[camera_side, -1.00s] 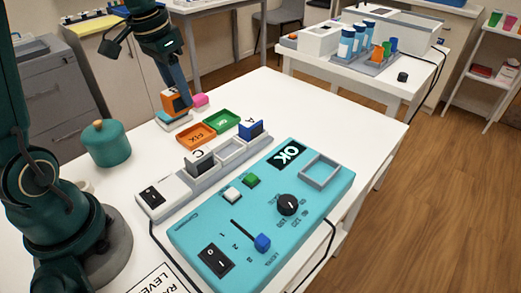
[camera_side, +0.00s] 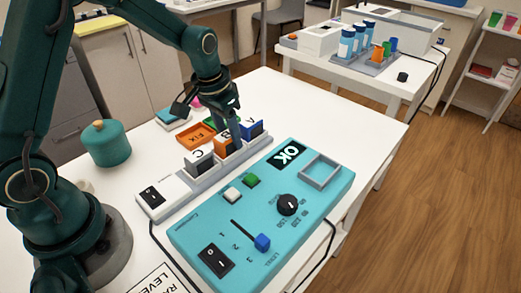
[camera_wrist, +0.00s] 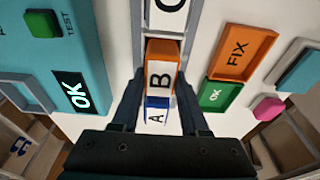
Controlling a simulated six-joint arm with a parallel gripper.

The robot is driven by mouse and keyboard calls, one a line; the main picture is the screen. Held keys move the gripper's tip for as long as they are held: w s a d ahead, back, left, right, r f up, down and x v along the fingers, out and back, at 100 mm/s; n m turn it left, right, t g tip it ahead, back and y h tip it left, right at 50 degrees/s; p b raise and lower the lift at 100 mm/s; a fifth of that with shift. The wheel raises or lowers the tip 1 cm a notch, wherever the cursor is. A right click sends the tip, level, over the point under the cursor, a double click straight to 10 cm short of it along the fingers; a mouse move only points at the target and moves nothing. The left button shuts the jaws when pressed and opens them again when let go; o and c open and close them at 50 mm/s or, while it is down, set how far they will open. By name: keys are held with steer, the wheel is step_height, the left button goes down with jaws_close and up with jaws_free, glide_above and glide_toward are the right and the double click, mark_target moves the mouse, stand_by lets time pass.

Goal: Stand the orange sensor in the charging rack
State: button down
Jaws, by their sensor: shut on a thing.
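The orange sensor (camera_side: 223,144), marked B, is upright at the middle place of the charging rack (camera_side: 209,180), between the grey sensor C (camera_side: 199,162) and the blue sensor A (camera_side: 252,128). My gripper (camera_side: 235,134) is shut on it from above. In the wrist view the orange sensor (camera_wrist: 161,72) is between the two fingers (camera_wrist: 158,100), with blue A (camera_wrist: 157,114) close beside it. Whether its foot is fully down in the slot cannot be told, since the slot is hidden.
A turquoise control panel (camera_side: 215,218) with knob, slider and switch lies in front of the rack. Behind are an orange FIX tray (camera_side: 193,138) and a green tray (camera_wrist: 219,96). A teal lidded pot (camera_side: 107,145) stands at left. The table's right side is clear.

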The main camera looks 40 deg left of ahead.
mark_target(222, 138)
steer(key=shift+c, duration=2.1)
jaws_free()
steer(key=shift+f, duration=0.15)
step_height(222, 138, up, 11)
steer(key=s, duration=0.2)
steer(key=s+d+t, duration=0.1)
steer(key=s+d, duration=0.1)
steer(key=s, duration=0.5)
steer(key=s+d+r+t, duration=0.1)
steer(key=s+d+t, duration=0.1)
steer(key=s, duration=0.6)
steer(key=shift+s+r, duration=0.25)
steer(key=shift+s, duration=0.05)
